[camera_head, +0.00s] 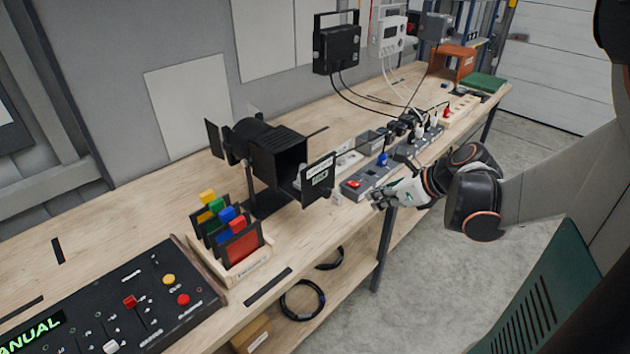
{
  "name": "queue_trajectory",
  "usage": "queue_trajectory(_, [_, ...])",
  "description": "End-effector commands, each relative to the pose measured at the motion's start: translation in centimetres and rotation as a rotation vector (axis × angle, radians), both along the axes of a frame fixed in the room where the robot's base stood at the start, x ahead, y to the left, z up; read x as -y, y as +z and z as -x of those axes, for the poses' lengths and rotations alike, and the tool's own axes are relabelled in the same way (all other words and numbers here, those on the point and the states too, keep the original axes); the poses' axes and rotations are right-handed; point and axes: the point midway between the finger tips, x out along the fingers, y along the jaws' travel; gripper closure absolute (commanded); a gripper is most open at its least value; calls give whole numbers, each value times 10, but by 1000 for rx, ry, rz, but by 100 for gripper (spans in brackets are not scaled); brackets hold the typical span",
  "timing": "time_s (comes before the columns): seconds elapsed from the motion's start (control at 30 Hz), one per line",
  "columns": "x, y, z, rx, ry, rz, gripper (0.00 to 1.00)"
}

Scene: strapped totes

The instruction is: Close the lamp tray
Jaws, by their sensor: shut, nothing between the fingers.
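A black stage lamp (268,148) stands on the wooden bench, its open front facing right and toward me. A black flap with a white and green label (318,178) stands out at the lamp's front right, swung away from the opening. I cannot tell which part is the lamp tray. My gripper (380,201) is shut and empty. It is near the bench's front edge, right of the labelled flap and apart from it, in front of a grey power strip.
The power strip (368,180) has a red switch and plugs with cables behind my gripper. A wooden rack (243,266) of coloured filters stands left of the lamp. A black control panel (130,300) lies at the front left. Bare bench shows between rack and gripper.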

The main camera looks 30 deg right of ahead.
Motion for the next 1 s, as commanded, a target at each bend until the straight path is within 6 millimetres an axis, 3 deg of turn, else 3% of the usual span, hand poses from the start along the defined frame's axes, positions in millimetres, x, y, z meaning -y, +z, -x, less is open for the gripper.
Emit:
queue_trajectory(0.17, [-4,-14,-12,-2,-1,-4,100])
queue_trajectory(0.6, [-27,-74,-68,-1,2,-2,100])
queue_trajectory(0.8, [-36,-70,-93,-1,0,-1,100])
queue_trajectory(1.0, [-40,-69,-103,-1,-1,-1,100])
